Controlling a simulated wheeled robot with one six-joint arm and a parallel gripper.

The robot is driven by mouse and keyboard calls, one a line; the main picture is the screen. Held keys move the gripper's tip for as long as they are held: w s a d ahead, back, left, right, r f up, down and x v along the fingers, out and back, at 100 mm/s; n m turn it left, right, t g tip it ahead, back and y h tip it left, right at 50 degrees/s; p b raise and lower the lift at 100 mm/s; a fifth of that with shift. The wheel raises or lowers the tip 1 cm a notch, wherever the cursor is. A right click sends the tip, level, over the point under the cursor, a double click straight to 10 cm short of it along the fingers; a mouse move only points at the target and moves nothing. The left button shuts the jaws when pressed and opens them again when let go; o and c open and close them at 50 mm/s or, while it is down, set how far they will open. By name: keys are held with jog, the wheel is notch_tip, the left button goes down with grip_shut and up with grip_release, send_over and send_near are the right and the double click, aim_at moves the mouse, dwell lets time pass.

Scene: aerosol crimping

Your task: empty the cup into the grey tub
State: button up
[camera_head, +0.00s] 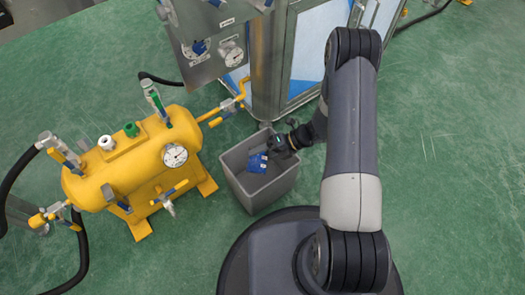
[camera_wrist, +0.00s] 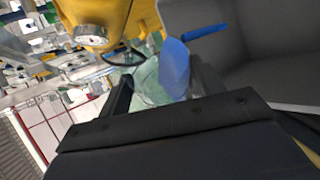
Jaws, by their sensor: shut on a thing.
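The grey tub (camera_head: 234,183) stands on the floor beside my base. My gripper (camera_head: 273,152) reaches over its far right side and points down to the left. A small blue thing (camera_head: 258,163), which I take to be the cup, is at the fingertips over the tub opening. In the wrist view, blue (camera_wrist: 174,68) shows between my dark fingers (camera_wrist: 160,85), which are shut on it. A blue strip (camera_wrist: 205,31) shows in front of the tub wall (camera_wrist: 272,45). The cup's mouth and contents cannot be made out.
A yellow pressure tank (camera_head: 118,170) with gauges and valves stands left of the tub. A metal cabinet (camera_head: 305,50) and a grey post (camera_head: 268,70) stand just behind it. Green floor is clear at the right.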

jog(key=shift+w+d+f+m+g+y+b, duration=0.15)
jog(key=shift+w+f+m+g+b, duration=0.15)
jog(key=shift+f+m+g+b, duration=0.2)
jog(key=shift+w+f+m+g+y+b, duration=0.15)
jog(key=shift+w+f+m+g+b, duration=0.2)
jog(key=shift+f, duration=0.2)
jog(key=shift+w+d+m+g+y+b, duration=0.1)
jog(key=shift+w+m+g+y+b, duration=0.4)
jog(key=shift+m+g, duration=0.3)
jog(key=shift+w+r+m+g+y+b, duration=0.15)
jog(key=shift+w+m+g+y+b, duration=0.25)
jog(key=shift+m+g+b, duration=0.25)
